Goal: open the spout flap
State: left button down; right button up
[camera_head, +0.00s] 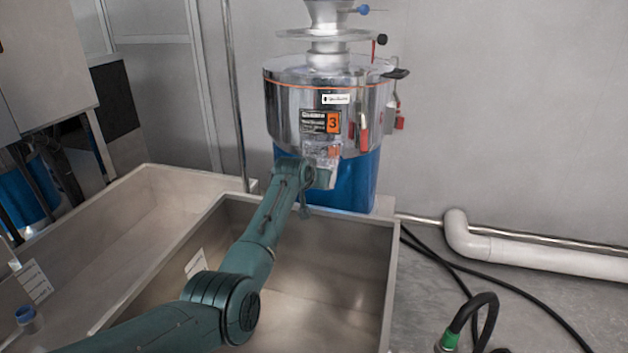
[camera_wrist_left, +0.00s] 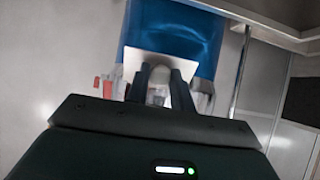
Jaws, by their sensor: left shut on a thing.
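The grinder (camera_head: 292,108) is a shiny steel drum on a blue base (camera_head: 350,185), against the back wall. Its spout (camera_head: 322,155) is at the front, below the orange "3" label. My left gripper (camera_head: 322,180) is at the spout's lower end and hides part of it. In the left wrist view, my left gripper (camera_wrist_left: 160,88) is shut on a pale rounded piece (camera_wrist_left: 161,76) between its fingers. A flat white plate (camera_wrist_left: 150,60), apparently the spout flap, lies just beyond the fingertips, in front of the blue base. My right gripper is not in view.
A steel sink (camera_head: 330,260) lies below my left arm, in front of the grinder. A pale pipe (camera_head: 550,257) and black hoses (camera_head: 530,325) are at the right. Red-handled clamps (camera_head: 364,135) are on the drum's side. The wall at right is clear.

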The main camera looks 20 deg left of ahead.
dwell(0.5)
pick_arm(q)
jog(key=c, duration=1.2)
grip_release()
jog(key=shift+s+r, duration=0.15)
jog(key=b+v, duration=0.1)
jog(key=v, duration=1.2)
jog(key=shift+c, duration=0.3)
